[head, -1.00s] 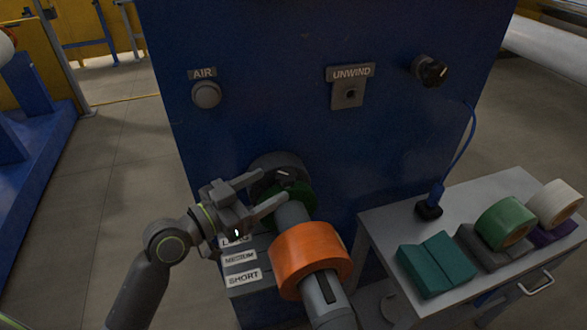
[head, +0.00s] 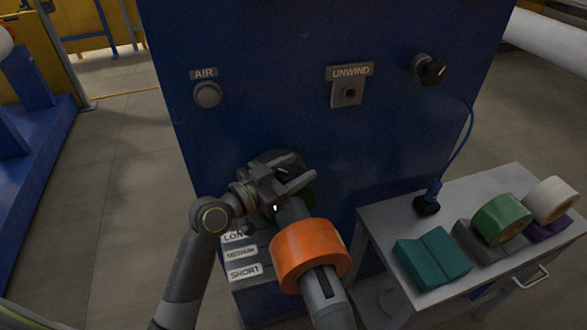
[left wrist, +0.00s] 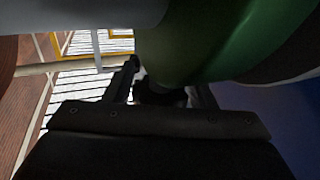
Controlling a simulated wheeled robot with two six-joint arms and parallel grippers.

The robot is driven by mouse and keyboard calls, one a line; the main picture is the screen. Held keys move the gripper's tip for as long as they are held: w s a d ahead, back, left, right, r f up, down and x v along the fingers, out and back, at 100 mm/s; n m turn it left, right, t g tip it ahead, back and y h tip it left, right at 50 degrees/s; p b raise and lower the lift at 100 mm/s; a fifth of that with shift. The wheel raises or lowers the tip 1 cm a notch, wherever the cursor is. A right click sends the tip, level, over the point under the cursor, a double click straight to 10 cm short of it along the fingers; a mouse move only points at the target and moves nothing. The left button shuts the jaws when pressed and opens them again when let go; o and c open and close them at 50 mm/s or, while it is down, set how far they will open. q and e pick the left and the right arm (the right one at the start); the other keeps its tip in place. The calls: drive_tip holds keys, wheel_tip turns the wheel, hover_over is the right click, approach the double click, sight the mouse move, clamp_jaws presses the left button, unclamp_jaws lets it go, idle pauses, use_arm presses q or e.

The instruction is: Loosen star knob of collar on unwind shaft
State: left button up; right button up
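The unwind shaft (head: 322,284) sticks out of the blue cabinet, with an orange roll (head: 310,252) around it. Behind the roll, close to the cabinet, is a green collar (head: 308,196), partly hidden by my left gripper (head: 294,172). The collar also shows large in the left wrist view (left wrist: 205,35). A dark knob (left wrist: 160,93), probably the star knob, shows there between the two fingers, below the green collar. The fingers are apart, one on each side of it; I cannot tell if they touch it. My right gripper is not in view.
The blue cabinet (head: 270,130) carries an AIR button (head: 207,95), an UNWIND switch (head: 349,92) and a black knob (head: 432,71). LONG, MEDIUM and SHORT labels (head: 243,271) are below my left arm. A grey side table (head: 378,216) at right holds teal blocks (head: 432,258) and tape rolls.

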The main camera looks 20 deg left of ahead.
use_arm(q)
drive_tip(key=c, duration=0.6)
drive_tip(key=shift+a+r+n+t+y+p, duration=0.15)
drive_tip(key=shift+n+t+y+p, duration=1.1)
drive_tip(key=shift+y, duration=0.75)
drive_tip(key=shift+c, duration=0.2)
drive_tip(key=shift+w+a+n+y+p, duration=0.15)
drive_tip(key=shift+n+y+p, duration=0.25)
drive_tip(key=shift+n+y, duration=0.8)
drive_tip(key=o, duration=1)
